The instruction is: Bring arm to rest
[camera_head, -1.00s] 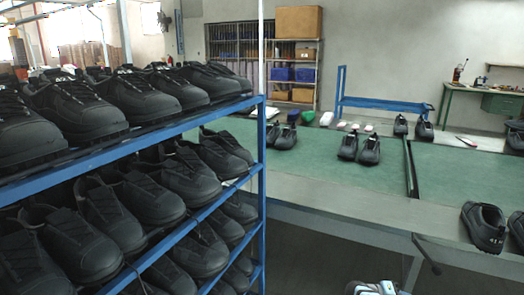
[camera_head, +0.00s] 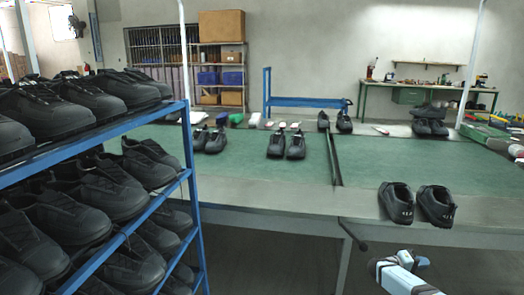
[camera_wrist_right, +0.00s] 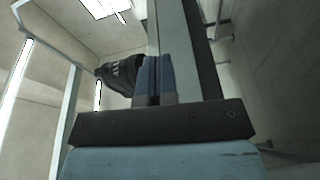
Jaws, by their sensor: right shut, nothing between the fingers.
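My right arm (camera_head: 404,279) shows in blue and white at the bottom right of the head view, in front of the table and below a pair of black shoes (camera_head: 437,205) near its front edge. My right gripper (camera_wrist_right: 154,60) shows in the right wrist view with its two blue fingers together and nothing between them. A dark shoe (camera_wrist_right: 121,75) appears beyond and left of the fingers there, apart from them as far as I can tell. My left gripper is not in view.
A blue rack (camera_head: 190,150) full of black shoes stands at the left. A long table with a green top (camera_head: 240,172) carries several pairs of shoes. A blue frame (camera_head: 305,101), a shelf with boxes and a workbench (camera_head: 375,84) stand behind. Floor in front of the table looks clear.

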